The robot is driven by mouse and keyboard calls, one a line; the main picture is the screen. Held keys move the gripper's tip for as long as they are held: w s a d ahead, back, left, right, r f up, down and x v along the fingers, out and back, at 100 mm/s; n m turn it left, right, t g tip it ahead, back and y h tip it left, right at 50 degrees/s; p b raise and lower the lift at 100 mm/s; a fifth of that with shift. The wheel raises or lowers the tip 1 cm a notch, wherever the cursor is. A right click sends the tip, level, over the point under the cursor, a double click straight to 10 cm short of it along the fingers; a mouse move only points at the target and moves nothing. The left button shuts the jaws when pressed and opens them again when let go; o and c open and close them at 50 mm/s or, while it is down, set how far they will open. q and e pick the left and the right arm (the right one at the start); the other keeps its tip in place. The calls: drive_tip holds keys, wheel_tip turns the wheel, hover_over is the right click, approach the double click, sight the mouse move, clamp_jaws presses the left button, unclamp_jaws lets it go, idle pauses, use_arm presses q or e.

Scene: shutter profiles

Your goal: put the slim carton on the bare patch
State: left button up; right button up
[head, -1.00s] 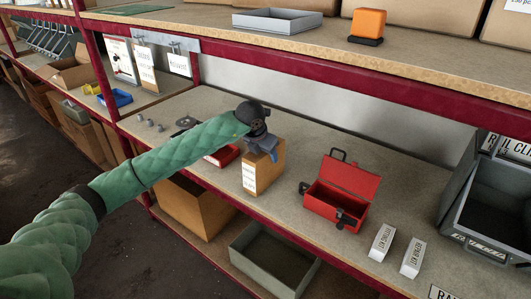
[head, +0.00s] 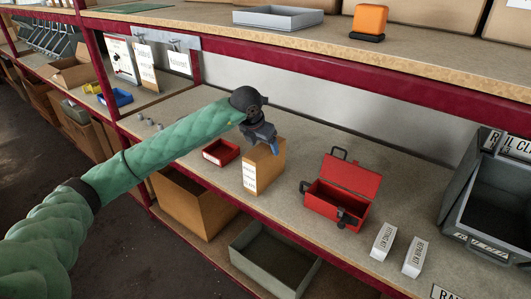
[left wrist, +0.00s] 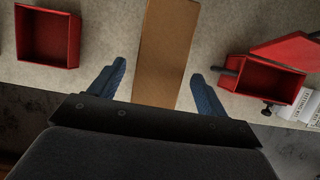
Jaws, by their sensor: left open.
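The slim carton (head: 263,169), tall and brown with a white label on its front, stands upright on the middle shelf. Its brown top shows in the left wrist view (left wrist: 166,50). My left gripper (head: 263,138) is at the carton's top. In the left wrist view the left gripper (left wrist: 158,85) is open, with one blue finger on each side of the carton and gaps between. The middle shelf's bare surface (head: 305,152) shows behind and right of the carton; no separately marked patch is clear. My right gripper is not in view.
A red bin (head: 221,152) stands left of the carton, and an open red toolbox (head: 340,190) right of it. Two white boxes, one a fittings kit (head: 383,241), and a grey case (head: 485,205) are farther right. The upper shelf edge (head: 330,72) overhangs behind.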

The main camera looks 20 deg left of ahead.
use_arm(q)
drive_tip(key=b+v, duration=0.1)
drive_tip(key=v, duration=0.5)
drive_tip(key=shift+s+r, duration=0.1)
drive_tip(key=shift+r, duration=0.25)
drive_tip(key=shift+s+a+r, duration=0.1)
drive_tip(key=shift+s+r, duration=0.1)
drive_tip(key=shift+r, duration=0.15)
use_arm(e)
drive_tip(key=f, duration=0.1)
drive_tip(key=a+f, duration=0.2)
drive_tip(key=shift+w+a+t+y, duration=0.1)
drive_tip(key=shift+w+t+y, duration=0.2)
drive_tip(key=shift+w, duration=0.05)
